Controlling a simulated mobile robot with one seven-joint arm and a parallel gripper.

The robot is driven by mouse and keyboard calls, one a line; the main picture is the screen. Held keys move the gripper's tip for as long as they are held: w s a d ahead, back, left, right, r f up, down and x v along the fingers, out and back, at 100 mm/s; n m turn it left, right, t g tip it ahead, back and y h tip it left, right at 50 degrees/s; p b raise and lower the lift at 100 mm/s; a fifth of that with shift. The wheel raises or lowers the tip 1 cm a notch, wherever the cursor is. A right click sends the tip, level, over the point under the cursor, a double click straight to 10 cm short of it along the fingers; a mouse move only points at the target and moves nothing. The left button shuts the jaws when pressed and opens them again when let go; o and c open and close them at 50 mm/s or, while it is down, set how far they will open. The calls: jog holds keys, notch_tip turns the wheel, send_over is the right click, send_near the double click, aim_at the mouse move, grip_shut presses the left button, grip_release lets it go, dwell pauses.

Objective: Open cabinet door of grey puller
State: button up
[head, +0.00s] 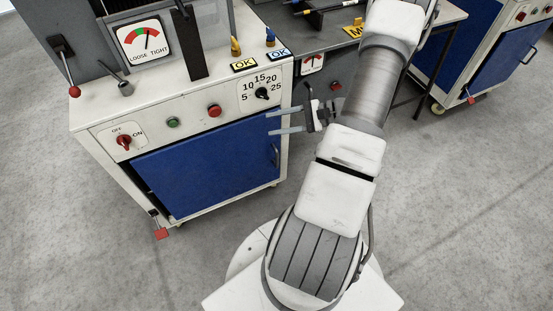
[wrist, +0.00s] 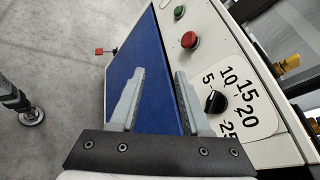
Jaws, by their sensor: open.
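The grey puller (head: 72,22) sits on a white cabinet (head: 90,135) with a blue door (head: 205,165). A dark vertical handle (head: 275,154) is near the door's right edge in the head view. A dark gap shows along the door's left edge. My gripper (head: 270,123) is open and empty, at the cabinet's right side, above the handle in the picture. In the wrist view, my gripper (wrist: 160,72) has its two fingers apart with the blue door (wrist: 158,95) behind them. The handle cannot be made out in the wrist view.
The front panel has a red button (head: 214,110), a green button (head: 172,122), a dial (head: 262,94) and a red switch (head: 124,141). A red-ended lever (head: 161,233) juts out at lower left. Another blue-doored cabinet (head: 455,45) stands at right. Floor in front is clear.

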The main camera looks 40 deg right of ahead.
jog(key=s+d+f+m+t+h+b, duration=0.25)
jog(key=f+m, duration=0.25)
jog(key=f, duration=0.4)
jog(key=s+d+f+m+t+h+b, duration=0.1)
jog(key=s+d+f+m+t+h, duration=0.2)
jog(key=f, duration=0.5)
jog(key=m+t+h+b, duration=0.3)
jog(key=m+h+b, duration=0.35)
jog(key=m, duration=0.25)
send_over(277, 166)
jog(key=shift+y, duration=0.3)
jog(key=f, duration=1.2)
jog(key=shift+w+d+f+b, duration=0.2)
jog(key=shift+w+b, duration=0.1)
jog(key=shift+b, duration=0.05)
grip_shut()
